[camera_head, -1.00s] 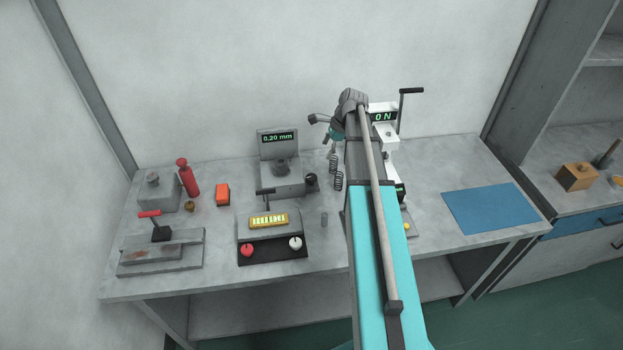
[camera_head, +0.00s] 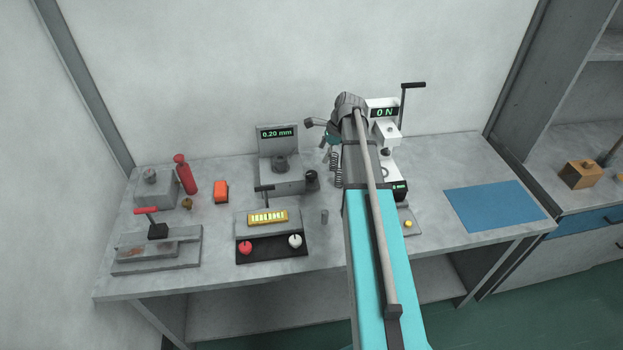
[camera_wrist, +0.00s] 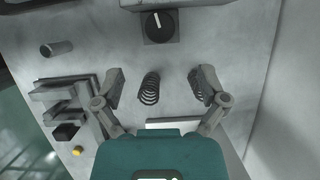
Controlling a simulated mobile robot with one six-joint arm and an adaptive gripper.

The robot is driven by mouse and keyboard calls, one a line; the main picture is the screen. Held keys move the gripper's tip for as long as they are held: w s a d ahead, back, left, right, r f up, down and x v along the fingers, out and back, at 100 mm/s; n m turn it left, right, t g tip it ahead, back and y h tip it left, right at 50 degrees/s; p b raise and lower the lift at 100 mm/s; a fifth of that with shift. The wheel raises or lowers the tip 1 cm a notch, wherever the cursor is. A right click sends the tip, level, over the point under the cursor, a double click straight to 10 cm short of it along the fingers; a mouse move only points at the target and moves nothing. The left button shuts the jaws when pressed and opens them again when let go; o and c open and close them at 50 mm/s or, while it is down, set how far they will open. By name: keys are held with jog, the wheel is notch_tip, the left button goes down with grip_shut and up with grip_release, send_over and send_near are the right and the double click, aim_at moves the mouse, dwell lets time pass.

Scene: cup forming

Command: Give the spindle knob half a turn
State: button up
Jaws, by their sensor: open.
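The spindle knob (camera_head: 312,179) is a black round knob at the right side of the grey gauge (camera_head: 281,183), whose display reads 0.20 mm. In the wrist view the knob (camera_wrist: 160,24) is at the top centre, on a dark square, with a white pointer mark standing nearly upright. My gripper (camera_wrist: 158,84) is open and empty, its two fingers spread apart, with a coil spring (camera_wrist: 150,89) seen between them. The knob lies beyond the fingertips, and nothing touches it. In the head view my gripper (camera_head: 329,140) is small and partly hidden by my arm.
A grey cylinder (camera_head: 325,216) stands on the bench in front of the springs. A white force press (camera_head: 386,130) reading 0 N, with a crank, is right of my arm. A blue mat (camera_head: 495,207) lies right.

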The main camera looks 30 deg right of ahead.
aim_at(312, 174)
jog(key=shift+b+x, duration=4.5)
jog(key=shift+x, duration=0.7)
jog(key=c, duration=1.1)
jog(key=shift+n+g, duration=0.9)
jog(key=shift+n, duration=1.5)
jog(key=shift+c, duration=0.2)
jog(key=o, duration=1.1)
jog(key=shift+o, duration=0.2)
jog(key=shift+m, duration=0.4)
